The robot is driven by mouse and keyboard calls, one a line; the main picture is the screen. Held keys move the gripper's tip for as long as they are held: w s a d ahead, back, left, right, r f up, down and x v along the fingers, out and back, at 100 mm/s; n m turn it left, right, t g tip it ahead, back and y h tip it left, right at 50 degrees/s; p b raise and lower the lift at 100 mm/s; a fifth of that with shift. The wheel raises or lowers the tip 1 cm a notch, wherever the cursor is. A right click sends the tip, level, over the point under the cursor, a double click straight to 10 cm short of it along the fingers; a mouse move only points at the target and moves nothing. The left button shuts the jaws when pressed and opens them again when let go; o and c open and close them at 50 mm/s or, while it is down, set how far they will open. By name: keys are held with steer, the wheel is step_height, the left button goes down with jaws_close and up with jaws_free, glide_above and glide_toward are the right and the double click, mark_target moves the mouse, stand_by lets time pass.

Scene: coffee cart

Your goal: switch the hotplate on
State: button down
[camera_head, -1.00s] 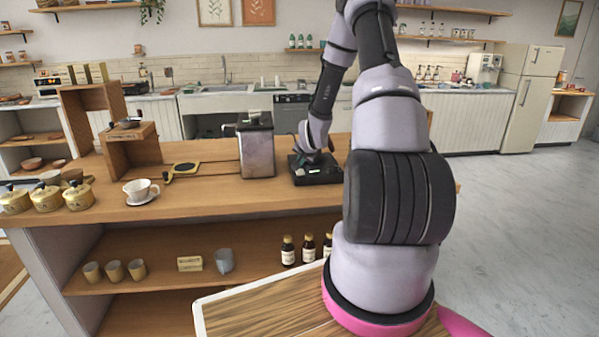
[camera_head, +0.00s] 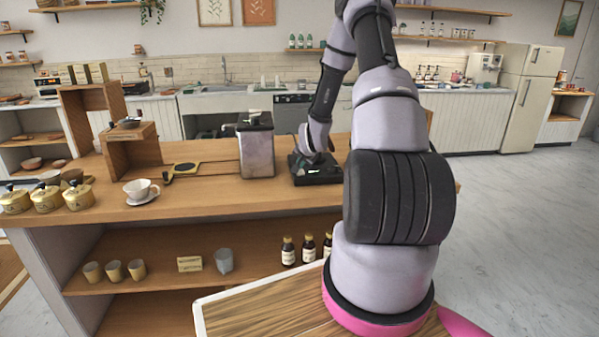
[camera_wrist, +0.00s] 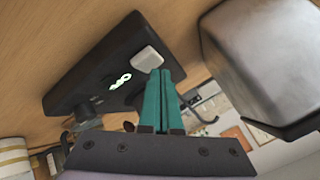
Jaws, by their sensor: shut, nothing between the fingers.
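The hotplate (camera_head: 318,178) appears to be the flat black unit on the wooden counter, right of the metal canister. In the wrist view the black unit (camera_wrist: 75,85) fills the upper left, with a pale square button (camera_wrist: 148,60), a small glowing mark (camera_wrist: 120,80) and a dark knob (camera_wrist: 90,105). My gripper (camera_wrist: 162,73) has its teal fingers shut together and empty. Their tips are at the lower edge of the pale button; I cannot tell whether they touch it. In the head view my wrist is over the unit and hides part of it.
The metal canister (camera_head: 257,150) stands close to the unit's left and also shows at the right of the wrist view (camera_wrist: 262,65). A white cup (camera_head: 140,188) on a saucer and several yellow pots stand farther left. Bottles (camera_head: 308,250) stand on the shelf below.

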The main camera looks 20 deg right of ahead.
mark_target(300, 172)
steer(key=shift+f, duration=0.45)
stand_by(0.3)
steer(key=shift+r, duration=1)
step_height(300, 172, up, 6)
stand_by(0.4)
stand_by(0.3)
